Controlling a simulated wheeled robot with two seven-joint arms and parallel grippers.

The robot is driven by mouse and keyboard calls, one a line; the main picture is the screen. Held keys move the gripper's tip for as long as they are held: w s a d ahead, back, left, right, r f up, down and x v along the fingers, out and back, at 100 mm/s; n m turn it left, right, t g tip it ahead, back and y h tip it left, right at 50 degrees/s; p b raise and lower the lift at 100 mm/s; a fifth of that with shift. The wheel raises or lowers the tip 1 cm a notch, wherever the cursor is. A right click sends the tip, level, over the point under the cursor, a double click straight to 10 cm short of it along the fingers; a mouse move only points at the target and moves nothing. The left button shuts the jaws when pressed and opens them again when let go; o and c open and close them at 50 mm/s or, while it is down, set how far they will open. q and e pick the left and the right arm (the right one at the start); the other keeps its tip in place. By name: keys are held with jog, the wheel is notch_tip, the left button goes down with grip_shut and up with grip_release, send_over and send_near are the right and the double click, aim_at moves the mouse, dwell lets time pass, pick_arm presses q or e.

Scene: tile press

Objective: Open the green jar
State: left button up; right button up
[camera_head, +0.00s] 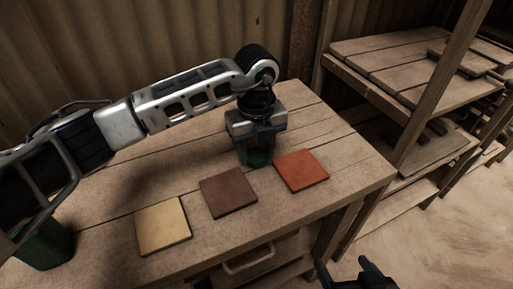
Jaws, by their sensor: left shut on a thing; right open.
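My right gripper (357,274) is open and empty at the bottom edge of the view, in front of the table and away from the jar.
Yellow (163,226), brown (228,192) and orange (302,171) tiles lie in a row on the table (112,205). A green container (45,246) is partly visible at lower left. A drawer handle (249,260) shows on the table's front. Wooden shelves (385,65) stand at right.

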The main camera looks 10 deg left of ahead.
pick_arm(q)
jog(key=shift+f, duration=0.1)
jog(key=o, duration=1.1)
